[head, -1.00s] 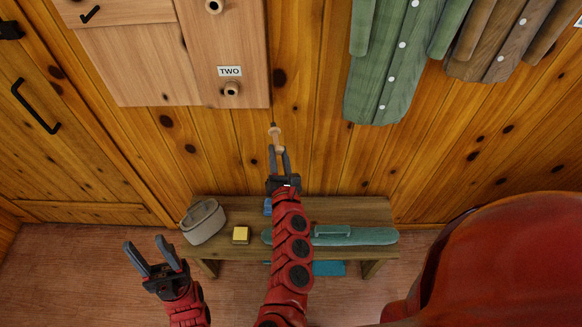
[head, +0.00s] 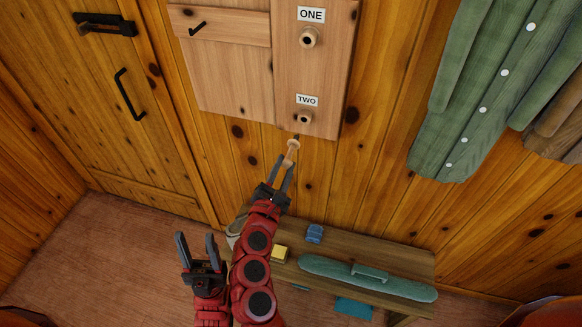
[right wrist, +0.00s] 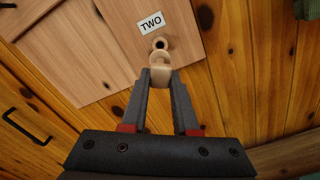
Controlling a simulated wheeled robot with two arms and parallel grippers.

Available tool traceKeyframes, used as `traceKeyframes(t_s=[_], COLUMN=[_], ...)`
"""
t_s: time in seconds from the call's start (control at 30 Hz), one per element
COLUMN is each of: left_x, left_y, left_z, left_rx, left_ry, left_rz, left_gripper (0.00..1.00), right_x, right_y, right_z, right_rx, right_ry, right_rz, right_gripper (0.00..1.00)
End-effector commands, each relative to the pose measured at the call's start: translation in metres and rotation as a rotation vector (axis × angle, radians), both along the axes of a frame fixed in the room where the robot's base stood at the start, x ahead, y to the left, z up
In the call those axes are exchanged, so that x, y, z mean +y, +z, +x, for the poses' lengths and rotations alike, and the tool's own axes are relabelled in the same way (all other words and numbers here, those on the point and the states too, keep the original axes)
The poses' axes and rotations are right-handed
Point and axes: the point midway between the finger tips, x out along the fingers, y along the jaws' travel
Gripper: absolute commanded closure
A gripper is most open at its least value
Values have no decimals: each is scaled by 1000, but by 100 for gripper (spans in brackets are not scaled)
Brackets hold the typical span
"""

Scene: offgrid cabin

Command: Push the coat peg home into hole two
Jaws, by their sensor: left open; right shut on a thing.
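The pale wooden coat peg (head: 291,152) is held at the tips of my right gripper (head: 284,172), which is shut on it. Hole two (head: 304,117) is a round wooden collar with a dark opening, under the TWO label on the wooden board. In the head view the peg's far end shows just below the collar. In the right wrist view the peg (right wrist: 159,61) partly overlaps the lower edge of the collar (right wrist: 161,43); I cannot tell whether they touch. My left gripper (head: 197,246) is open and empty, low at the left.
Another collar (head: 310,38) sits higher on the board under the ONE label. A bench (head: 395,262) below bears a yellow block (head: 279,253), a blue item (head: 314,233) and a long teal object (head: 325,270). A green shirt (head: 470,110) hangs at the right.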

Motion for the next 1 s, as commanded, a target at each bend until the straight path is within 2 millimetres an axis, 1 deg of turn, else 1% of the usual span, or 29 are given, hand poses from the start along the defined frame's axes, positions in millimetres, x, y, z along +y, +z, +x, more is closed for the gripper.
traceKeyframes(t_s=[0.23,0.43,0.5,0.8,1.0], left_x=[0,0,0,0,0], left_y=[-3,-19,-20,-33,-38], left_z=[0,0,0,0,0], left_rx=[0,0,0,0,0], left_ry=[0,0,0,0,0], left_rz=[0,0,0,0,0], left_gripper=[50,50,50,50,50], right_x=[0,-1,-4,-14,-17], right_y=[-2,-6,-3,-3,-2], right_z=[0,-1,7,37,50], right_rx=[0,1,1,2,1], right_ry=[0,-3,-5,-5,-2], right_rz=[-1,1,0,1,0], right_gripper=[100,100,100,100,100])
